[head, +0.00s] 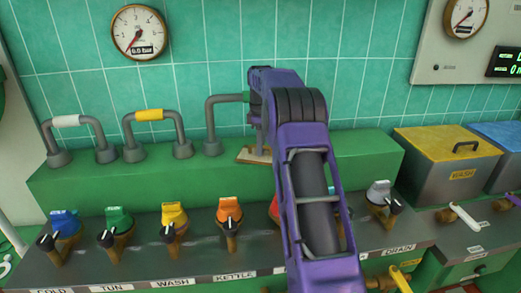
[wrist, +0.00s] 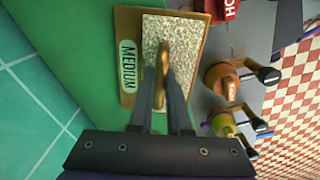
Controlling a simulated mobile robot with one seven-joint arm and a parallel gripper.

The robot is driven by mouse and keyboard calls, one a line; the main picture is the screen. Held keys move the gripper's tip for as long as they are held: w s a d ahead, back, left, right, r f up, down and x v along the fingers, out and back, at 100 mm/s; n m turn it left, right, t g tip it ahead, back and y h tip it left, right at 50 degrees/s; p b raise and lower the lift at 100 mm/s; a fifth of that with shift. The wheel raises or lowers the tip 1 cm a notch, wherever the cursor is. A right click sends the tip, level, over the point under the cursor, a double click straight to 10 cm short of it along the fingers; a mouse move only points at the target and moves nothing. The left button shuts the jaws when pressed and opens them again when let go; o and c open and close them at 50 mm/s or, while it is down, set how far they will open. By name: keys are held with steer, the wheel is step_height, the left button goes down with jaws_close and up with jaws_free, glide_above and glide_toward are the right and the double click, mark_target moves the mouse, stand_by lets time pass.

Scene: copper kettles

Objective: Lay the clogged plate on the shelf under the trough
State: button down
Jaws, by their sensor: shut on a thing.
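A plate with a speckled grey face (wrist: 190,38) in a brown frame, labelled MEDIUM (wrist: 127,66), fills the upper middle of the wrist view. My gripper (wrist: 162,72) is shut on the plate's brass handle (wrist: 163,48), which stands up between the fingers. In the head view a brown edge of the plate (head: 247,156) shows at the green ledge, left of my purple arm, which hides the rest and the fingers. I cannot tell whether the plate touches the ledge. I cannot make out a trough or a shelf under it for certain.
The long green ledge (head: 110,187) carries grey pipes (head: 209,120). Several coloured valves, such as the orange one (head: 229,212), line the counter in front. A yellow-lidded WASH bin (head: 447,160) stands right. A tiled wall with a gauge (head: 140,32) is behind.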

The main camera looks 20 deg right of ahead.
steer(key=shift+f, duration=0.2)
steer(key=c, duration=0.9)
jaws_free()
steer(key=shift+f, duration=0.15)
steer(key=shift+o, duration=0.2)
